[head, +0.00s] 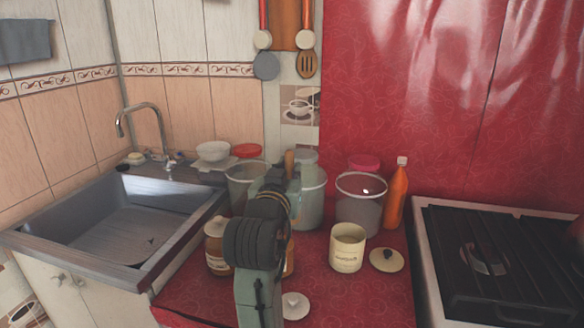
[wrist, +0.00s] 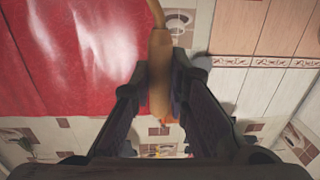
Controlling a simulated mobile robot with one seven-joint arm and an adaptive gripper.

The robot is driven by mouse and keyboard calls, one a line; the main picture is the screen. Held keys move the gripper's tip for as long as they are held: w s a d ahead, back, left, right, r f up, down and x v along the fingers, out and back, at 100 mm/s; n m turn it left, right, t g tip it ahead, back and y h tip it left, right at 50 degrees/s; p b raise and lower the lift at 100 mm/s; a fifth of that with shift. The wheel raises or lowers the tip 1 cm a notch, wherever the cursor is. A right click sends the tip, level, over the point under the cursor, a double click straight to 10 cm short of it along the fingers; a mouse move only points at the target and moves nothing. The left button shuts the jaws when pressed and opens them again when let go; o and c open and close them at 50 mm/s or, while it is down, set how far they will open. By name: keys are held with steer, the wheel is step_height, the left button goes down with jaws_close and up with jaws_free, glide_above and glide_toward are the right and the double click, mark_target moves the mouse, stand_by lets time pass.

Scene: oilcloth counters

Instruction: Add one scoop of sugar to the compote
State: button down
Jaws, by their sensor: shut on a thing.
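In the wrist view my gripper (wrist: 160,72) is shut on a brown wooden-looking handle (wrist: 159,97), with a thin curved part running up out of view. Its scooping end is not seen. In the head view my arm reaches over the red counter, and its own links hide most of the gripper. A cream canister (head: 346,250) stands open to the right of my arm, its label too small to read. A clear bucket (head: 360,212) stands behind it. A pale bucket (head: 313,200) and another clear bucket (head: 238,185) stand by my arm. I cannot tell which holds compote or sugar.
A cream lid (head: 386,261) lies beside the canister. An amber jar (head: 215,255) stands left of my arm; another is partly hidden. A white lid (head: 295,306) lies in front. An orange bottle (head: 396,197) stands near the stove (head: 500,290). The sink (head: 120,230) is left.

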steer(key=shift+n+g, duration=0.4)
steer(key=shift+n, duration=0.3)
steer(key=shift+w+a+f+b, duration=0.1)
steer(key=shift+w+a+f, duration=0.4)
steer(key=shift+f, duration=0.2)
steer(key=shift+w+a+f+b, duration=0.15)
steer(key=shift+w+a+f, duration=0.2)
steer(key=shift+w+f, duration=0.3)
steer(key=shift+w+a+f+b, duration=0.1)
steer(key=shift+w+a+f, duration=0.4)
steer(key=shift+f, duration=0.25)
steer(key=shift+w+r+p, duration=0.1)
steer(key=shift+r+p, duration=0.05)
steer(key=shift+p, duration=0.4)
steer(key=shift+w+a+f+n+g+p, duration=0.25)
steer(key=shift+w+a+n+g+p, duration=0.7)
steer(key=shift+p, duration=0.7)
steer(key=shift+s+g, duration=0.1)
steer(key=shift+g, duration=0.15)
steer(key=shift+w+a+f+n+g+h, duration=0.15)
steer(key=shift+w+a+f+n+g, duration=0.15)
steer(key=shift+w+a+n+g, duration=0.25)
steer(key=shift+w+a+f+n+g+h, duration=0.15)
steer(key=shift+w+a+f+n+g, duration=0.15)
steer(key=shift+w+n+g, duration=0.25)
